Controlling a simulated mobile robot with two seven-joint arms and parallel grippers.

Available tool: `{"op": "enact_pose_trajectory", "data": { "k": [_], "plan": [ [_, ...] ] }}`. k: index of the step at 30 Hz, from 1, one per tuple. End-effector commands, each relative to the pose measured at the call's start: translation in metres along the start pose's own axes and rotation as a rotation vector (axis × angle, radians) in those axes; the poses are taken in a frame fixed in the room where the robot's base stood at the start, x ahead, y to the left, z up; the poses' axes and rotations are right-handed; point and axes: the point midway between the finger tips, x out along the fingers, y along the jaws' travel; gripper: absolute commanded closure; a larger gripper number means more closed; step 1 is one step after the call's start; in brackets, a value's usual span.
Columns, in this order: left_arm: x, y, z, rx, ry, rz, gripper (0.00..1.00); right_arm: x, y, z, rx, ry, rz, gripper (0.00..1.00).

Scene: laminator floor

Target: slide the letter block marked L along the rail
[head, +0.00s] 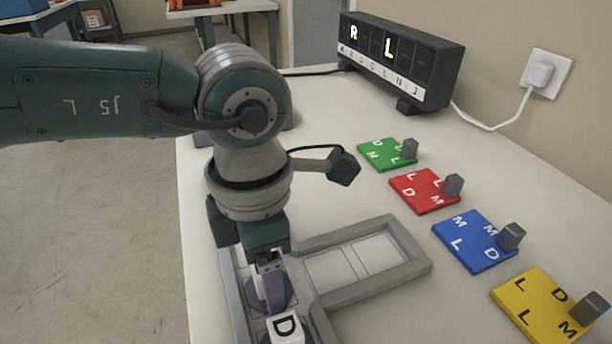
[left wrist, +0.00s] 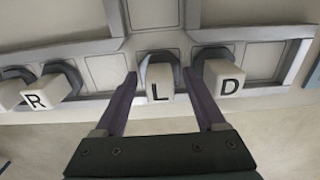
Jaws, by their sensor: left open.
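The white letter block marked L (left wrist: 160,82) sits in a grey holder on the rail, seen in the left wrist view. My left gripper (left wrist: 159,75) is open, with one finger to each side of the L block; contact cannot be told. The right finger is between L and the block marked D (left wrist: 223,78). In the head view my left gripper (head: 272,292) points down over the grey rail frame (head: 397,272) and hides the L block. The D block (head: 286,328) shows just in front of it. My right gripper is out of view.
A block marked R (left wrist: 40,92) and another at the far left share the rail. A side branch of the frame (head: 330,275) is empty. Green (head: 380,155), red (head: 420,190), blue (head: 468,245) and yellow (head: 535,305) lettered plates lie right. A display (head: 400,58) shows R and L.

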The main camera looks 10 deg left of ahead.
Motion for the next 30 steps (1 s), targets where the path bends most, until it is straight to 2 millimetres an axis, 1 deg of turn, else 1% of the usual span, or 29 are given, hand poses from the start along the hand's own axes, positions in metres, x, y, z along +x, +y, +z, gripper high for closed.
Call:
{"op": "enact_pose_trajectory", "data": {
  "k": [3,4,21,23,30],
  "plan": [
    [-0.0001,-0.0001,0.0,0.0,0.0,0.0,0.28,-0.0001,0.0,0.0,0.0,0.0,0.0,0.0],
    [-0.0002,-0.0001,-0.0001,0.0,0.0,0.0,0.3,-0.0001,0.0,0.0,0.0,0.0,0.0,0.0],
    [-0.0004,0.0001,-0.0002,-0.001,0.0,0.0,0.94,-0.0001,-0.0001,0.0,0.0,0.0,0.0,0.0],
    [-0.0004,0.0001,-0.0002,-0.001,0.0,0.0,1.0,-0.0001,-0.0001,0.0,0.0,0.0,0.0,0.0],
    [-0.0004,0.0001,-0.0001,-0.001,0.0,0.0,1.0,-0.0001,-0.0002,-0.0001,0.001,0.0,-0.001,0.0]
  ]
}}
